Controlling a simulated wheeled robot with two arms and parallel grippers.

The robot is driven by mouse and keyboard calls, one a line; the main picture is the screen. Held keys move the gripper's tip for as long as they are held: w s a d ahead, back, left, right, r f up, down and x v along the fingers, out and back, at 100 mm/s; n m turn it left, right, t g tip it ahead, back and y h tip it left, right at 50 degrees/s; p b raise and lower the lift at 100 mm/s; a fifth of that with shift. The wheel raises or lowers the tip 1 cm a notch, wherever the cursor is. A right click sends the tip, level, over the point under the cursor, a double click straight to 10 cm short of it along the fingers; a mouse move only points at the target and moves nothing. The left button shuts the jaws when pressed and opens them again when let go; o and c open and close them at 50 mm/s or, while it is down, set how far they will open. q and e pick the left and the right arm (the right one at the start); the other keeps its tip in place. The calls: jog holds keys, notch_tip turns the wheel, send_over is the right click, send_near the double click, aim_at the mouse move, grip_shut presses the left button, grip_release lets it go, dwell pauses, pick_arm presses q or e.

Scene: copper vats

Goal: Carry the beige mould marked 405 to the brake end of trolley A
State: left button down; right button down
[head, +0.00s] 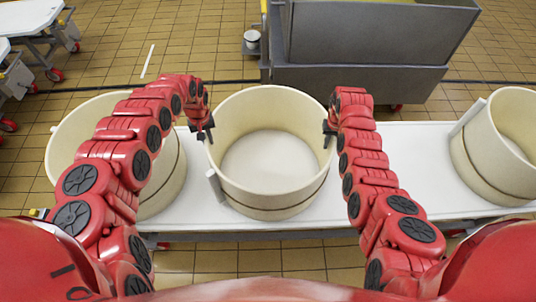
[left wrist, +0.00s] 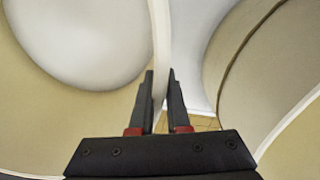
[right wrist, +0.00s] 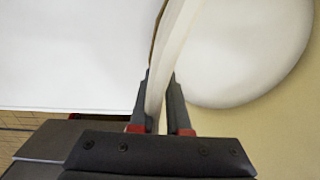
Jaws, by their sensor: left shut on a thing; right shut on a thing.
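A round, open beige mould (head: 270,190) is in the middle of the white top, between my arms. No 405 mark is readable on it. My left gripper (head: 207,132) is shut on the left of its rim, and the rim also shows between the fingers (left wrist: 161,85) in the left wrist view. My right gripper (head: 328,132) is shut on the right of the rim, seen between the fingers (right wrist: 158,85) in the right wrist view. The mould looks level; I cannot tell whether it touches the top. No trolley letter or brake is readable.
The white top (head: 400,160) also bears a beige mould (head: 165,190) close on the left, partly behind my left arm, and another (head: 490,165) at the right. A grey metal vat (head: 375,45) stands beyond. White trolleys (head: 30,15) with red wheels stand at the upper left.

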pick_arm(q)
jog(key=shift+r, duration=0.15)
pick_arm(e)
jog(key=shift+r, duration=0.15)
